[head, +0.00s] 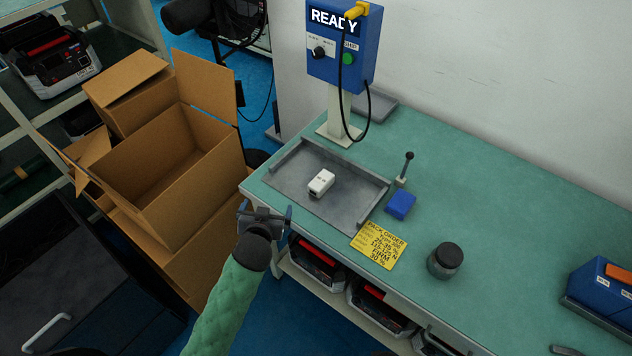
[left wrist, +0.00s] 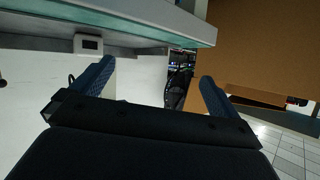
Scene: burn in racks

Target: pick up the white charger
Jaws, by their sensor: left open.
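The white charger (head: 321,183) lies on the grey tray (head: 346,212) on the green bench, near the tray's middle. My left gripper (head: 265,212) is open and empty, in front of the bench's near left edge, short of the tray and apart from the charger. The left wrist view shows the two blue fingers (left wrist: 155,90) spread with nothing between them; the charger does not show there. My right gripper is in neither view.
A blue READY box (head: 340,72) stands on a post behind the tray. A blue block with a lever (head: 400,204), a yellow order card (head: 379,246) and a dark-lidded jar (head: 444,261) are to the right. An open cardboard box (head: 165,210) stands left of the bench. Equipment sits beneath the bench.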

